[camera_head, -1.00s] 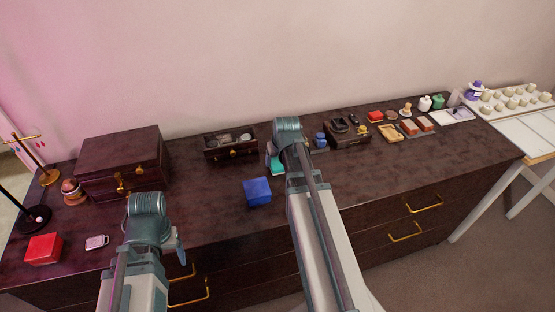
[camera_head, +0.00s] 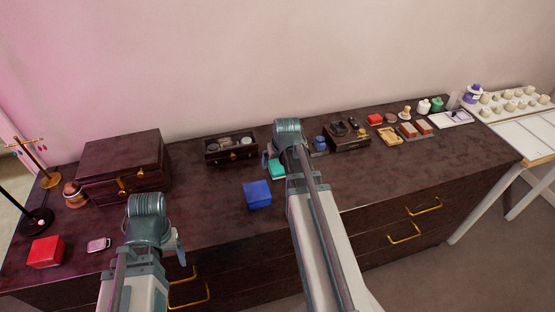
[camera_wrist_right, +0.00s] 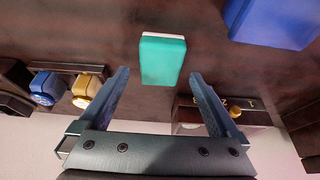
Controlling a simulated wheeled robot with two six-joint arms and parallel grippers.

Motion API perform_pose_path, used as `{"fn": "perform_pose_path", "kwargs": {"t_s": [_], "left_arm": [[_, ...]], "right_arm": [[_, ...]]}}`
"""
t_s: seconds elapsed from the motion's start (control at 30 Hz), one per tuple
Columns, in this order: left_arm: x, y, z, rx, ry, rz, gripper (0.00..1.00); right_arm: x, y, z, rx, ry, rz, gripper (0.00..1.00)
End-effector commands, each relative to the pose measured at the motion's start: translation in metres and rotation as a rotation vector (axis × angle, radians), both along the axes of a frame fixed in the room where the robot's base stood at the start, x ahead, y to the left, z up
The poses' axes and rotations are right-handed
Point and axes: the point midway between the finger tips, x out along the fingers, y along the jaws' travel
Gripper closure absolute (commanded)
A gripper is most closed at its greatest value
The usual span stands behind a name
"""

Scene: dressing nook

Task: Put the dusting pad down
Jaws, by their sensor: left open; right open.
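The dusting pad (camera_head: 277,170), a teal block with a white layer, lies on the dark dresser top (camera_head: 350,185) behind the blue box. My right gripper (camera_head: 271,160) is at the pad, its arm hiding part of that area. In the right wrist view the pad (camera_wrist_right: 162,60) shows between and just beyond the two spread fingers (camera_wrist_right: 159,74), with gaps on both sides. My right gripper is open and empty. My left gripper (camera_head: 178,246) is open and empty over the dresser's front edge, mostly hidden by its own wrist.
A blue box (camera_head: 257,194) stands close in front of the pad. An open dark case (camera_head: 231,147) is behind it on the left. Several small items stand at right. The front right of the top is clear.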

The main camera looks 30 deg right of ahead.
Motion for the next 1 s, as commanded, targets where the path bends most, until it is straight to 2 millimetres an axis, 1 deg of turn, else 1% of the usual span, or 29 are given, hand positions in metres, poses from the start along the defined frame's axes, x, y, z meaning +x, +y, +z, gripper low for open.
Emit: {"fn": "perform_pose_path", "kwargs": {"t_s": [0.03, 0.5, 0.6, 0.77, 1.0], "left_arm": [[0.000, 0.000, 0.012, 0.000, 0.000, 0.000, 0.24], [0.000, 0.000, 0.085, 0.000, 0.000, 0.000, 0.24], [0.000, 0.000, 0.097, 0.000, 0.000, 0.000, 0.24], [0.000, 0.000, 0.106, 0.000, 0.000, 0.000, 0.24], [0.000, 0.000, 0.105, 0.000, 0.000, 0.000, 0.24]], "right_arm": [[-0.004, 0.001, 0.012, 0.000, 0.000, 0.000, 0.02], [-0.033, 0.008, 0.085, 0.000, 0.000, -0.001, 0.02], [-0.038, 0.009, 0.097, 0.000, 0.000, -0.001, 0.02], [-0.042, 0.010, 0.106, 0.000, 0.000, -0.001, 0.02], [-0.042, 0.010, 0.105, 0.000, 0.000, 0.000, 0.02]]}}
